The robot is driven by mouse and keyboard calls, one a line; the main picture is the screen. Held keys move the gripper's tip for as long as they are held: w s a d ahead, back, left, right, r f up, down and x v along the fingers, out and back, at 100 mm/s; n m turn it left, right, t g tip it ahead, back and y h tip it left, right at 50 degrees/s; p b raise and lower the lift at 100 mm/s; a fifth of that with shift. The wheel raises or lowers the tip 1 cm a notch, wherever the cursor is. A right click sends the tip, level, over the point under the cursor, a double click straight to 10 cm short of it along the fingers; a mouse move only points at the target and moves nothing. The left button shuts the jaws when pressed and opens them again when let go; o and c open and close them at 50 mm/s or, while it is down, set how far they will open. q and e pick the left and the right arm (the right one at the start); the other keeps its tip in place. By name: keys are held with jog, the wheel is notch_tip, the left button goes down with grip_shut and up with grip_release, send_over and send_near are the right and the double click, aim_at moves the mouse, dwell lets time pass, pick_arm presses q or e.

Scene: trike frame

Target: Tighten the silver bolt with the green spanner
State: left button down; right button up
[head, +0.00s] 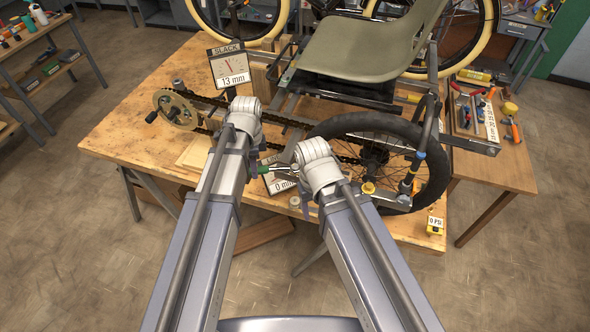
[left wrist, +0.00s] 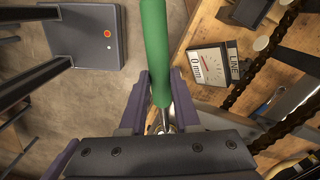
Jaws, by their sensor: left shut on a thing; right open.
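The green spanner (head: 262,170) has a green handle and a silver shaft. My left gripper (left wrist: 164,78) is shut on it, with a purple finger on each side, in the left wrist view. Most of the handle (left wrist: 155,40) points away from the palm. In the head view my left gripper is mostly hidden behind its wrist. My right gripper (head: 306,197) is open beside the rear wheel, close to the spanner, its fingers partly hidden by its wrist. I cannot pick out the silver bolt with certainty; my wrists cover part of the frame.
The trike frame with its wheel (head: 430,165), seat (head: 372,40) and chainring (head: 176,110) lies on the wooden bench (head: 120,135). A slack gauge (head: 230,68) reads 13 mm; a line gauge (left wrist: 207,66) reads 0 mm. A tool tray (head: 470,108) stands right.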

pick_arm(q)
jog(key=w+m, duration=0.6)
jog(key=shift+w+d, duration=0.4)
dwell(1.1)
dwell(0.3)
